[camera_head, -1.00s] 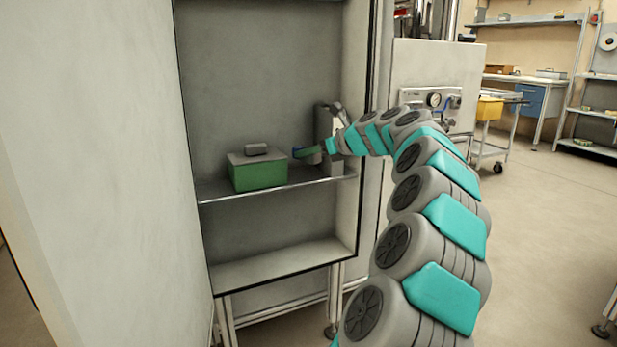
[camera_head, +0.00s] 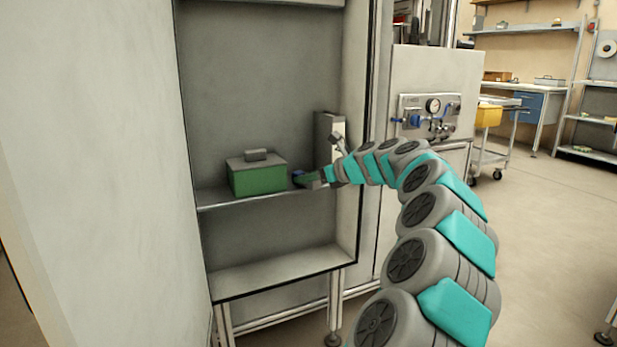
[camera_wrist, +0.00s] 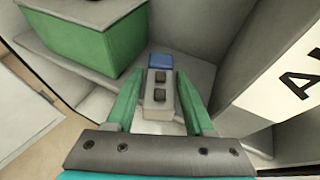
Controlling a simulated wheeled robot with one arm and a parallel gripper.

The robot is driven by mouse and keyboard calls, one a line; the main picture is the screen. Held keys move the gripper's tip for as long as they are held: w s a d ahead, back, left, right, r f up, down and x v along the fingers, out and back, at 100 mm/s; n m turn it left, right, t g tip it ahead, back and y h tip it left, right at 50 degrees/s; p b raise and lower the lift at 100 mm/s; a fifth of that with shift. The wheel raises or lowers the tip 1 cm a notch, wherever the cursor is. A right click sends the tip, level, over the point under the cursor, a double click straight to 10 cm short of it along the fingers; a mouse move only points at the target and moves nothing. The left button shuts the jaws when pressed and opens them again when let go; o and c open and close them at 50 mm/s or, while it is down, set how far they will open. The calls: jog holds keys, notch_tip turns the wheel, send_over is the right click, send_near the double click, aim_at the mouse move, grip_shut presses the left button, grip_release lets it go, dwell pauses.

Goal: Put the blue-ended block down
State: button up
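The blue-ended block is a small grey block with two dark knobs on top. In the wrist view, the block (camera_wrist: 158,108) is between my green fingers, its blue end (camera_wrist: 160,61) pointing away from the palm. My gripper (camera_wrist: 162,82) appears open around it, with narrow grey gaps beside the block's near part. Near the fingertips the gaps are too small to judge. In the head view, my gripper (camera_head: 307,179) is low at the shelf (camera_head: 235,200), with the block's blue end (camera_head: 297,175) just showing. The block's underside is hidden.
A green box (camera_head: 258,179) with a grey lid stands on the shelf left of my gripper. A grey upright holder with a pale front (camera_head: 327,130) stands close behind and right. The cabinet side wall is right of that. Free shelf between box and gripper is narrow.

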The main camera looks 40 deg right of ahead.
jog(key=shift+o, duration=1.2)
jog(key=shift+s+r, duration=0.1)
jog(key=shift+r, duration=0.15)
jog(key=v, duration=1.1)
jog(key=shift+s+p, duration=0.35)
jog(key=shift+s, duration=0.05)
jog(key=shift+d, duration=0.15)
